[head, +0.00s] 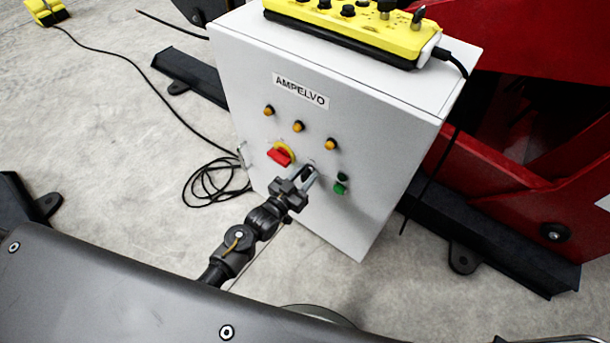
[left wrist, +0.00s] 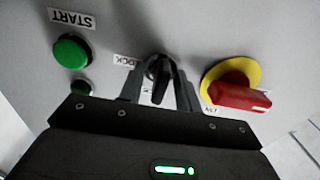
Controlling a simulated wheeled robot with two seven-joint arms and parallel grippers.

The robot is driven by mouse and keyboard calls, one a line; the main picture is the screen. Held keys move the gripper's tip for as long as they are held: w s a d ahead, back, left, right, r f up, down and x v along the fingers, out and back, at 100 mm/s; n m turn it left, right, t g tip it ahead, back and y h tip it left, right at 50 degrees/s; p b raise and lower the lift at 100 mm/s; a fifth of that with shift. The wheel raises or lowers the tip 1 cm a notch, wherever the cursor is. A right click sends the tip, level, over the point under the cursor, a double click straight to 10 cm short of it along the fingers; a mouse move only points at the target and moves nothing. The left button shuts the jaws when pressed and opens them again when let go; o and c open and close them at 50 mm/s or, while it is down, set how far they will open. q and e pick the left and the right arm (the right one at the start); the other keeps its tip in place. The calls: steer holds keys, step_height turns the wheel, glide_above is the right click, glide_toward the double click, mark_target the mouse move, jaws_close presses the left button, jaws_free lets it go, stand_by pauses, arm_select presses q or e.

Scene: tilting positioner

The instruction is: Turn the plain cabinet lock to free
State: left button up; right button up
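The white cabinet (head: 330,130) labelled AMPELVO stands ahead. In the left wrist view its lock, a black knob (left wrist: 160,78), sits beside a label that seems to read LOCK. The knob's bar points toward my gripper, roughly between the fingers. My left gripper (head: 307,179) is at the lower front panel. In the left wrist view its fingers (left wrist: 159,92) stand one on each side of the knob, with a gap visible, so it looks open. Whether a finger touches the knob is hard to tell. In the head view the gripper largely hides the lock. My right gripper is out of view.
A red-handled switch on a yellow plate (head: 281,154) and a green START button (left wrist: 72,51) flank the lock closely. Several amber lamps are above. A yellow control box (head: 350,25) lies on the cabinet top. Cable coils (head: 212,183) lie on the floor; red machinery (head: 540,150) is at right.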

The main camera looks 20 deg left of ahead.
arm_select(q)
steer(key=v, duration=1)
steer(key=shift+s, duration=0.3)
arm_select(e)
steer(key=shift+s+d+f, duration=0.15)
arm_select(q)
steer(key=shift+f, duration=0.15)
